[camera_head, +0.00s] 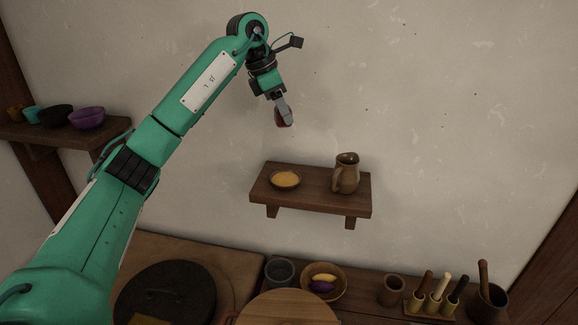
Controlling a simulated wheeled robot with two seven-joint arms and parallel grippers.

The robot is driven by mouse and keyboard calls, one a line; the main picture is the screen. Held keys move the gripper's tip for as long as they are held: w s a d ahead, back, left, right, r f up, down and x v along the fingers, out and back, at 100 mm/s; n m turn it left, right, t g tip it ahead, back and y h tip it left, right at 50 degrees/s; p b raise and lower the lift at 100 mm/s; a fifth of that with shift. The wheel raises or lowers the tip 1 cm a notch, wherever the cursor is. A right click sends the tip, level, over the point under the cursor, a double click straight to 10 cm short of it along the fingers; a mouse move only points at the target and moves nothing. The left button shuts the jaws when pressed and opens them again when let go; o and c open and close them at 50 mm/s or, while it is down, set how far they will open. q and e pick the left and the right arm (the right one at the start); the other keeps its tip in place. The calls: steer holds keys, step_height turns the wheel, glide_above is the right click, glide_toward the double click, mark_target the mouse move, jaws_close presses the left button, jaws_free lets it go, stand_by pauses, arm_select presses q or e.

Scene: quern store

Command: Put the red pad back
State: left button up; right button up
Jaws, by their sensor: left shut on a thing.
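My left gripper (282,108) is shut on the red pad (285,118), a small dark red thing mostly hidden by the fingers. It holds the pad in the air in front of the wall, above the small wooden wall shelf (312,199). On that shelf a shallow bowl with yellow-orange contents (286,179) stands at the left, and a brown jug (346,173) stands at the right. The pad is apart from the shelf and from both vessels. My right gripper is not in view.
A left wall shelf (75,134) holds several bowls, one of them purple (87,118). Below stand a dark round stone (166,293), a round wooden board (289,308), a grey cup (279,271), a bowl of colored things (323,283), a brown cup (391,290) and a holder with handled tools (431,303).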

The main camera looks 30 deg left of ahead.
arm_select(q)
steer(key=f+p, duration=0.1)
steer(key=f, duration=0.4)
steer(key=f+p, duration=0.1)
steer(key=f, duration=0.5)
steer(key=shift+w+d+f, duration=0.1)
steer(key=shift+w+f, duration=0.1)
steer(key=shift+f, duration=0.05)
steer(key=shift+w+d+f+p, duration=0.1)
steer(key=shift+f+p, duration=0.2)
steer(key=shift+f, duration=0.25)
step_height(320, 180, down, 3)
steer(key=shift+r+p, duration=0.15)
steer(key=shift+p, duration=0.35)
steer(key=shift+f, duration=0.45)
steer(key=shift+f, duration=0.15)
steer(key=o, duration=0.9)
